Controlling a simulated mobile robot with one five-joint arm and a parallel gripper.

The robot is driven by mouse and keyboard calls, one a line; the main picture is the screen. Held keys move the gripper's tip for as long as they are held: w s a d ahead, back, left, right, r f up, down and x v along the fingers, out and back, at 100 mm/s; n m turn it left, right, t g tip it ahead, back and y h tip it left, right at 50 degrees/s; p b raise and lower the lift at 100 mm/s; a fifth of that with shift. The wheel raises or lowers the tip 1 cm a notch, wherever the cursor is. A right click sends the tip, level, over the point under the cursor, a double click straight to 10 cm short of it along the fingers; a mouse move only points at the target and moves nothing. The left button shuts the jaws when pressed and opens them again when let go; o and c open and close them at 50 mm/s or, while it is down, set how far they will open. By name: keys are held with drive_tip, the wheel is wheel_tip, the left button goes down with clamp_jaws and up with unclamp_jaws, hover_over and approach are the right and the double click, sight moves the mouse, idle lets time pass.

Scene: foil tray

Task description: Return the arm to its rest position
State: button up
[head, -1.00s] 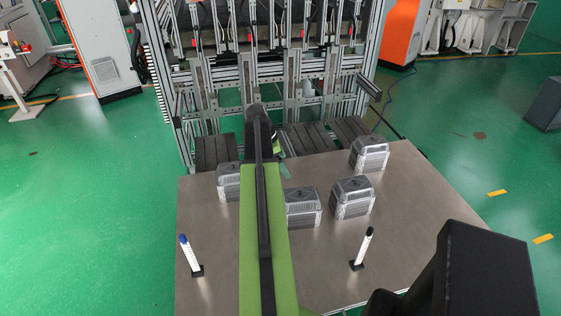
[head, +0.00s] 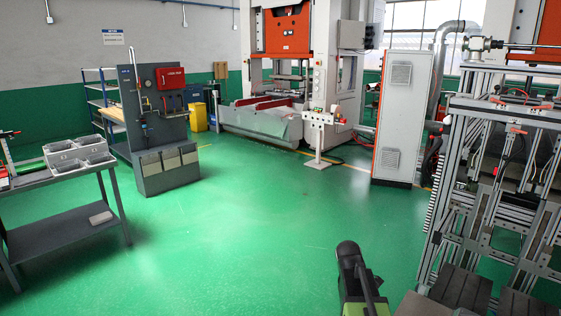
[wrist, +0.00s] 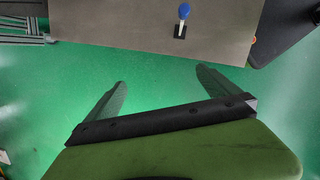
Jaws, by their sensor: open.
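In the wrist view, my gripper (wrist: 162,82) has its two dark fingers spread wide, with nothing between them. It is over the green floor, outside the edge of the brown-grey tabletop (wrist: 120,22). In the head view, part of my black and green arm (head: 355,280) shows at the bottom; my fingertips cannot be made out there. No foil tray shows in either current view.
An aluminium-framed rack (head: 470,200) stands at the right. A dark side table (head: 65,230) with a grey divided bin (head: 78,155) is at the left. A tool cabinet (head: 165,140) and a tall white-orange cabinet (head: 397,115) stand farther back. Green floor (head: 260,230) is open between them.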

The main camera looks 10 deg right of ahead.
drive_tip(key=s+a+m+y, duration=0.1)
drive_tip(key=s+a+m, duration=0.1)
drive_tip(key=a+m, duration=0.4)
drive_tip(key=s+a+m+y, duration=0.1)
drive_tip(key=s+a+m, duration=0.2)
drive_tip(key=a+m, duration=0.3)
drive_tip(key=a, duration=0.5)
drive_tip(key=shift+s+a+f+y, duration=0.15)
drive_tip(key=shift+a+f+y, duration=0.05)
drive_tip(key=shift+f+y, duration=0.1)
